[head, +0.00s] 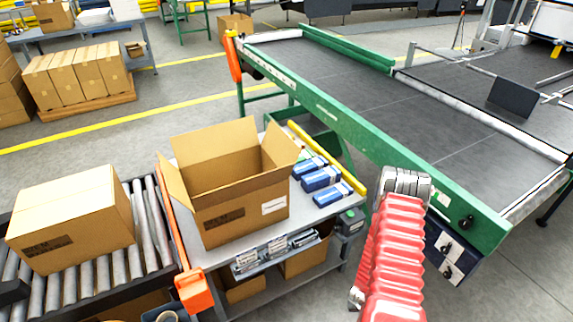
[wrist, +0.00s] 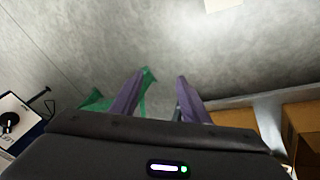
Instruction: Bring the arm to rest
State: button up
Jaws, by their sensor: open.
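My arm, in a red ribbed sleeve (head: 395,255), stands at the lower right of the head view, in front of the conveyor's near end. My gripper (wrist: 160,80) shows in the wrist view with its two purple fingers spread apart. Nothing is between the fingers, and bare grey floor (wrist: 165,45) lies beyond them. In the head view I cannot make out the fingers.
An open carton (head: 240,218) and several blue packs (head: 320,179) sit on the packing table, left of my arm. A closed carton (head: 70,215) lies on the rollers. The green-framed conveyor (head: 345,120) is close behind my arm.

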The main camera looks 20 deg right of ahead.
jog(key=w+a+r+y, duration=0.25)
jog(key=a+r, duration=0.45)
jog(key=r, duration=0.6)
jog(key=w+a+r+y, duration=0.2)
jog(key=w+a+r, duration=0.2)
jog(key=a+r, duration=0.55)
jog(key=s+a+r+n+t, duration=0.1)
jog(key=s+a+r, duration=0.2)
jog(key=r, duration=1)
jog(key=s+a+r+n+t, duration=0.2)
jog(key=a+r, duration=0.4)
jog(key=r, duration=0.7)
jog(key=s+a+r+n+t, duration=0.1)
jog(key=s+a+r, duration=0.4)
jog(key=r, duration=0.8)
jog(key=shift+a+r+n, duration=0.2)
jog(key=shift+n, duration=0.5)
jog(key=shift+c, duration=1.4)
jog(key=shift+d, duration=0.15)
